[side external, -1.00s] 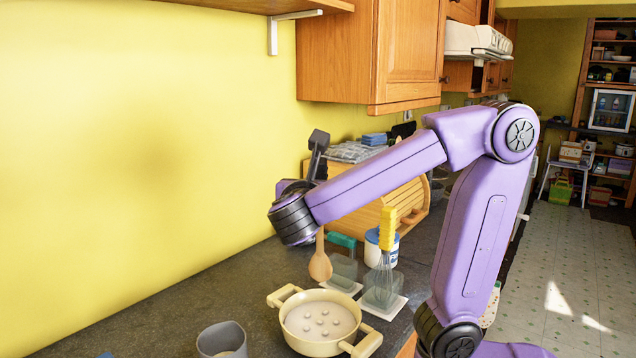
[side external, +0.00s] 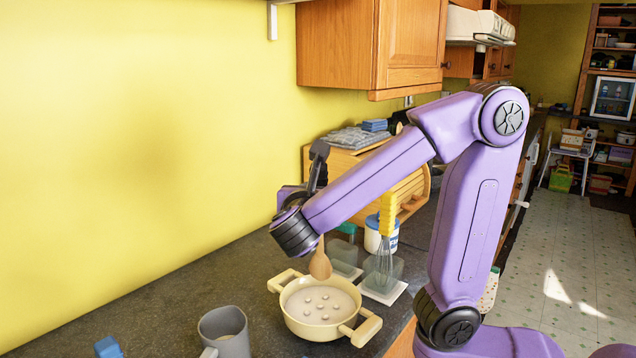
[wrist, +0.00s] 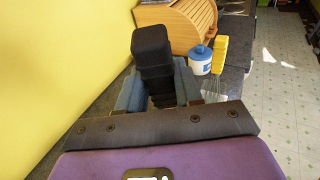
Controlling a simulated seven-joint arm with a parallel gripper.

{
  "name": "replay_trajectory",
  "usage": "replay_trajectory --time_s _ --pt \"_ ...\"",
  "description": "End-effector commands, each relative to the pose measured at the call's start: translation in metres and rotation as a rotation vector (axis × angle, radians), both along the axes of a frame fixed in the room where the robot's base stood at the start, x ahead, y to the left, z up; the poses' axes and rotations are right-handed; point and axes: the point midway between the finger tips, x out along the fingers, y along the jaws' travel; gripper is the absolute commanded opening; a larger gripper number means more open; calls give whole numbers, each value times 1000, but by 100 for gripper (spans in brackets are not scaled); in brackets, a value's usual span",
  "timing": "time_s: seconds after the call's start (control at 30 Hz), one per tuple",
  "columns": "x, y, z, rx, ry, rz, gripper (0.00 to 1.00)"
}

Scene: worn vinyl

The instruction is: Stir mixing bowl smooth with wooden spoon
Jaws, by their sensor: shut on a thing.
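The cream mixing bowl (side external: 288,319) stands on the dark counter in the side view, with a handle on each side. Pale liquid with several round white lumps (side external: 322,301) fills it. The wooden spoon (side external: 320,264) hangs head down from my gripper, its head overlapping the bowl's far rim; I cannot tell whether it touches the liquid. In the wrist view my gripper (wrist: 158,86) is shut on a dark, blocky handle (wrist: 152,45), which appears to be the spoon's. My wrist hides the middle of the spoon in the side view. The bowl is not visible in the wrist view.
A grey mug (side external: 226,332) and a blue block (side external: 108,347) are at front left. A whisk with a yellow handle (side external: 388,212), a white-and-blue tub (side external: 373,236) and a wooden bread box (side external: 412,197) stand behind the bowl. The yellow wall borders the counter at left.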

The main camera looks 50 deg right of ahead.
Motion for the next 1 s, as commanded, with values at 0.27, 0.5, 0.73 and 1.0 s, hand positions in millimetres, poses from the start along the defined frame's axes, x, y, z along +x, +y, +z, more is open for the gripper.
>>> replay_trajectory --time_s 0.27,0.5,0.73,1.0 --pt "0 0 -20 -3 4 0 0" --pt "0 0 -36 -2 3 1 0" --pt "0 0 -51 -2 2 0 0" --pt "0 0 -70 -3 3 1 0"
